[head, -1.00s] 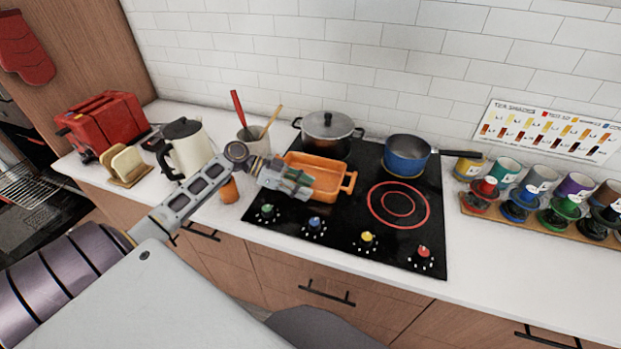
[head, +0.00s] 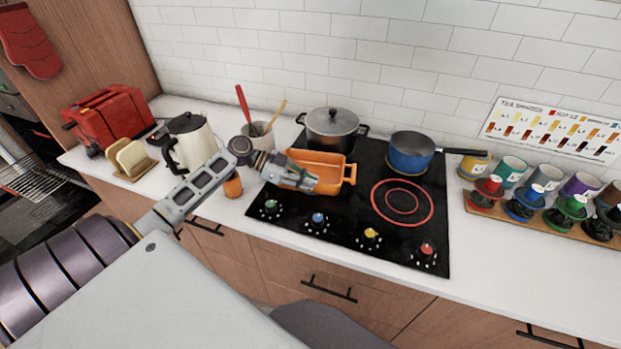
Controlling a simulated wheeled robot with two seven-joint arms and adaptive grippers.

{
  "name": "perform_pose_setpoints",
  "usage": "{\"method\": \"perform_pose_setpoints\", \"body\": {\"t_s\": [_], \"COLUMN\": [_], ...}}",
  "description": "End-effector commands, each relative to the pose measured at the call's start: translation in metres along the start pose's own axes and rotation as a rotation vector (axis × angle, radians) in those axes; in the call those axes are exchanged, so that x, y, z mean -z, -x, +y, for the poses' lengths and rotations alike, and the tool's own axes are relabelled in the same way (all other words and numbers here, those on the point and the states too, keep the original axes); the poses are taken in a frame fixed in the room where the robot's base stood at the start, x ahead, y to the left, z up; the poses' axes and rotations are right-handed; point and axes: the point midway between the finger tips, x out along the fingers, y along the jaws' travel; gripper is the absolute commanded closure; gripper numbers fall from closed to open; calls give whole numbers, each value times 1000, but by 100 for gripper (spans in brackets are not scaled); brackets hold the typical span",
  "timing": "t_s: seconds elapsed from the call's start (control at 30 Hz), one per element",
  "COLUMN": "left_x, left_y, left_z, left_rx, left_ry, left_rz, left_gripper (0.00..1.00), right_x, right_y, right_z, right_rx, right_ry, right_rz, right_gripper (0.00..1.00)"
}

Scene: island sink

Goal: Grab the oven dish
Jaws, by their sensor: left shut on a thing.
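The orange oven dish (head: 325,160) sits at the left part of the black cooktop, in front of the lidded pot. It has a loop handle at its right end. My left gripper (head: 308,182) is at the dish's near left side and is shut on it. The gripper covers part of the dish's front wall, so the exact contact is hidden. My right gripper is not in the picture.
A lidded steel pot (head: 330,129) stands close behind the dish, and a blue saucepan (head: 410,152) to the right. A kettle (head: 190,142), utensil crock (head: 262,135) and small orange jar (head: 233,186) stand left. The ringed burner (head: 402,203) is clear.

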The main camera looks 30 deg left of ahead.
Motion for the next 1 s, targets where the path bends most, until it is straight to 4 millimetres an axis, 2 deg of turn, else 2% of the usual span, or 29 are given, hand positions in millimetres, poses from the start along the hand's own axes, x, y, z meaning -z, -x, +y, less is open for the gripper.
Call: {"method": "perform_pose_setpoints", "body": {"t_s": [0.33,0.87,1.0], "left_x": [2,60,60], "left_y": [3,30,32], "left_z": [7,4,11], "left_rx": [-7,-2,-3], "left_ry": [8,1,4], "left_rz": [-6,-1,-1], "left_gripper": [100,100,100], "right_x": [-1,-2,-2], "right_y": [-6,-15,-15], "right_z": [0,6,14], "right_rx": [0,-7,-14], "right_ry": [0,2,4], "right_rz": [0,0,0], "right_gripper": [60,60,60]}}
